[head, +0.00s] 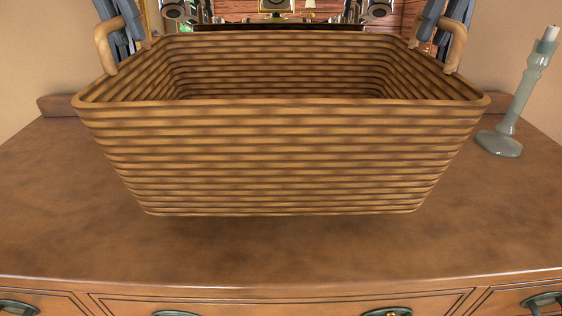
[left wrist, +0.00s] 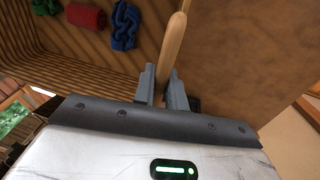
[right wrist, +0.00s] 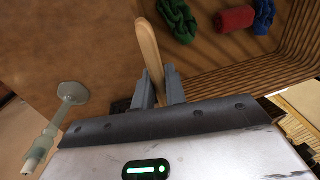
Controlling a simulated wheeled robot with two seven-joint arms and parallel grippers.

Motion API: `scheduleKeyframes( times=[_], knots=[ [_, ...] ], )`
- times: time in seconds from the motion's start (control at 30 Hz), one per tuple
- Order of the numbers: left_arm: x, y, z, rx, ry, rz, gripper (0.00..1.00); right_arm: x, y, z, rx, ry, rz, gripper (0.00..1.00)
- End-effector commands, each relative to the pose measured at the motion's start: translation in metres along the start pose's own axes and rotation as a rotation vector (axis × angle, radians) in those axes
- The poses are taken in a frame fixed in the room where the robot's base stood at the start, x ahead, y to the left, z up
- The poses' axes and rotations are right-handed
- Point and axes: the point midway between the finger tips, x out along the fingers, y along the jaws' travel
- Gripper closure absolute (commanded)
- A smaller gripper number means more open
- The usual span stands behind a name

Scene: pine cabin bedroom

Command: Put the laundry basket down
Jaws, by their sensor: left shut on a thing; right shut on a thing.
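The brown woven laundry basket (head: 290,155) is upright and level over the dresser top. A soft shadow lies under its base; I cannot tell for sure whether the base touches the wood. My left gripper (head: 125,35) is shut on the left wooden handle (head: 104,47), which also shows between its fingers in the left wrist view (left wrist: 172,42). My right gripper (head: 430,28) is shut on the right handle (head: 456,48), also seen in the right wrist view (right wrist: 149,45). Inside lie a blue cloth (left wrist: 125,26), a red roll (left wrist: 87,17) and a green cloth (right wrist: 178,18).
The dresser top (head: 60,220) is bare in front of and left of the basket. A grey-green candlestick (head: 512,105) with a pale candle stands close to the basket's right. A mirror is behind the basket. Drawers with dark handles (head: 388,312) are below the front edge.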

Motion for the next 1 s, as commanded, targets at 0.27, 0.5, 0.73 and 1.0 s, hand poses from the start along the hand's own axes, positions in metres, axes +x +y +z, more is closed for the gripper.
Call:
scheduleKeyframes(
  times=[0.27,0.5,0.73,1.0],
  knots=[
    [0.0,-0.003,0.0,-0.006,0.001,-0.002,1.0,0.0,0.003,0.0,0.006,0.001,0.002,1.0],
    [0.011,-0.005,0.0,-0.006,0.001,-0.002,1.0,0.011,0.005,0.0,0.006,0.001,0.002,1.0],
    [0.028,-0.008,0.0,-0.006,0.001,-0.002,1.0,0.028,0.008,0.0,0.006,0.001,0.002,1.0],
    [0.047,-0.012,0.0,-0.006,0.001,-0.002,1.0,0.047,0.012,0.0,0.006,0.001,0.002,1.0]
  ],
)
